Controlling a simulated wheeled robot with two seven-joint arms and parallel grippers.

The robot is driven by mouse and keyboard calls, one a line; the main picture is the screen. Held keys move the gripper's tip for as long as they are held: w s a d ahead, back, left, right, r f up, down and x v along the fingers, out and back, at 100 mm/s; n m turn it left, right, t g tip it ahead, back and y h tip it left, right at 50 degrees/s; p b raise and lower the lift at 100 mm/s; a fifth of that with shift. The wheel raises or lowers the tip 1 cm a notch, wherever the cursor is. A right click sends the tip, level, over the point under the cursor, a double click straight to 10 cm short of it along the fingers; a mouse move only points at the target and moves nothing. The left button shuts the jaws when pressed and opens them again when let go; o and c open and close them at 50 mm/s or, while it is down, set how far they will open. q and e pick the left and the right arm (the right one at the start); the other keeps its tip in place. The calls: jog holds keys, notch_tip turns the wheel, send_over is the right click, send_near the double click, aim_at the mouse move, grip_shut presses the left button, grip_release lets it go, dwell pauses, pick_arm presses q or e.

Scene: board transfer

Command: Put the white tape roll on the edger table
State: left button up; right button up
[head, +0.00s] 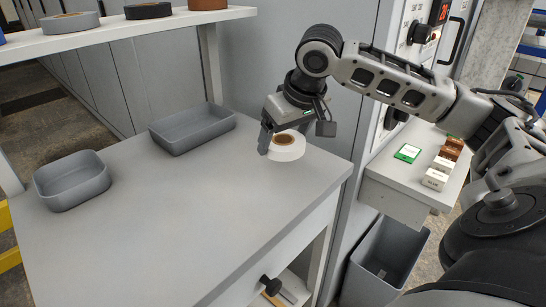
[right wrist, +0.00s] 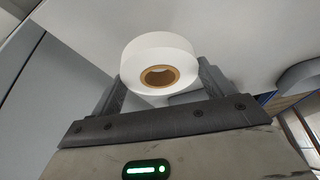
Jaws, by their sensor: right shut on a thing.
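The white tape roll (head: 288,152) has a brown cardboard core. It is at the far right part of a large grey table (head: 190,220); I cannot tell whether it touches the top or is just above it. My right gripper (head: 275,143) reaches over from the right and is shut on the roll. In the right wrist view the roll (right wrist: 160,60) sits between the two fingers, its core facing the camera. A smaller light table (head: 405,180) stands to the right, below a control panel. My left gripper is not in view.
Two empty grey trays (head: 72,182) (head: 192,128) lie on the large table's left and back. A shelf (head: 120,32) above holds several tape rolls. The smaller table carries a green-edged card (head: 407,153) and several small blocks (head: 443,165). A grey bin (head: 385,258) stands below it.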

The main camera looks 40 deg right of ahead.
aim_at(270, 170)
jog(key=shift+w+a+f, duration=0.25)
jog(key=shift+a+f, duration=0.05)
jog(key=shift+f, duration=0.2)
jog(key=shift+w+a+f, duration=0.25)
jog(key=shift+a+f, duration=0.05)
jog(key=shift+f, duration=0.15)
jog(key=f, duration=0.1)
jog(key=f+b, duration=0.1)
jog(key=f, duration=0.1)
jog(key=shift+w+a+f, duration=0.15)
jog(key=shift+a+f, duration=0.05)
jog(key=shift+f, duration=0.2)
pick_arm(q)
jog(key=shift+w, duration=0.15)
pick_arm(e)
jog(key=shift+f, duration=0.1)
jog(key=o, duration=1)
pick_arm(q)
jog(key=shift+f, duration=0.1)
